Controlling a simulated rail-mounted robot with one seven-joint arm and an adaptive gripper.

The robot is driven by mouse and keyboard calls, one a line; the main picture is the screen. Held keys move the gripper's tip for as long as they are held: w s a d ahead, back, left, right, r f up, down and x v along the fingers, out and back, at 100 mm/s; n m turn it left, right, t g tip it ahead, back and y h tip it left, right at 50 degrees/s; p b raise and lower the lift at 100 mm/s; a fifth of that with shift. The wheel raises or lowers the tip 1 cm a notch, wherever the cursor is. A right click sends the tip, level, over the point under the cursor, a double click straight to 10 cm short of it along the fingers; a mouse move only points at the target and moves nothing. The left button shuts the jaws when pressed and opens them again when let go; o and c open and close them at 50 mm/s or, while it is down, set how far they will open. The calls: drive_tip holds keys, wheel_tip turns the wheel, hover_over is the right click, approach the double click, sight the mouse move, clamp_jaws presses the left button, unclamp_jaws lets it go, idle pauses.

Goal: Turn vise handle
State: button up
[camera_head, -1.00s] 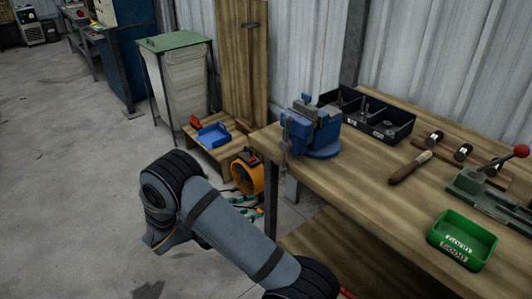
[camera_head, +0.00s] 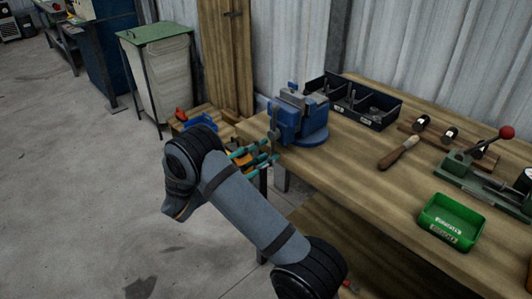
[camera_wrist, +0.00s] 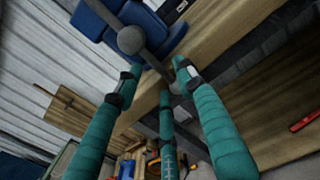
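The blue vise (camera_head: 298,118) is mounted at the left corner of the wooden workbench. Its grey handle (camera_head: 273,136) hangs at the vise's front, over the bench edge. In the wrist view the handle (camera_wrist: 104,14) is a slanted grey bar crossing a round grey screw end (camera_wrist: 131,40). The blue vise body (camera_wrist: 150,28) is behind it. My gripper (camera_head: 262,156) has teal fingers spread open just in front of the handle. In the wrist view my gripper (camera_wrist: 156,78) has the bar's lower end near its right fingertip; I cannot tell whether they touch.
The workbench (camera_head: 345,155) edge lies close behind my fingers. A black divided tray (camera_head: 355,103), a wooden-handled tool (camera_head: 398,153), a green bin (camera_head: 452,221) and a green clamp with a red knob (camera_head: 507,132) are on it. The floor left of my arm is clear.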

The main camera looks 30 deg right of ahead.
drive_tip(key=shift+w+d, duration=0.2)
drive_tip(key=shift+d, duration=0.4)
drive_tip(key=c, duration=0.4)
clamp_jaws()
